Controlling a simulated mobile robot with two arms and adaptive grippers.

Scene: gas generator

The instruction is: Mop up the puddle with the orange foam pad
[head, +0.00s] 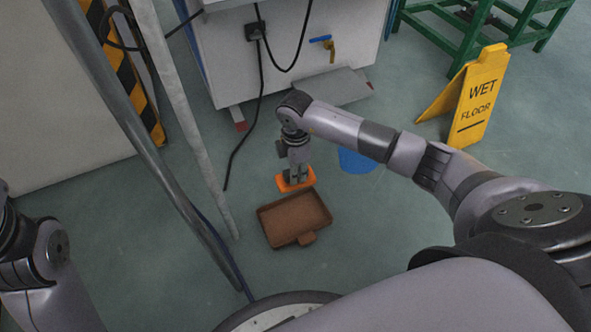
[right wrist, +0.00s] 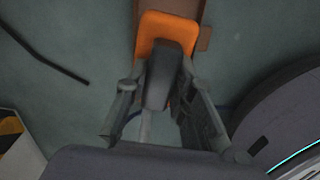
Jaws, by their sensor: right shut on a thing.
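The orange foam pad (head: 307,180) is at the far edge of the brown tray, under my right gripper (head: 296,170). In the right wrist view, the orange pad (right wrist: 165,28) has a dark grey grip that sits between the fingers of my right gripper (right wrist: 158,85), which is shut on it. I cannot tell whether the pad touches the floor or the tray. No puddle can be made out clearly. My left arm shows at the lower left, but its gripper is out of view.
The shallow brown tray (head: 294,218) lies on the green-grey floor. A blue object (head: 355,161) is partly hidden behind my right arm. A yellow wet floor sign (head: 480,95) stands at the right. A white machine (head: 300,60) with hanging black cables is at the back.

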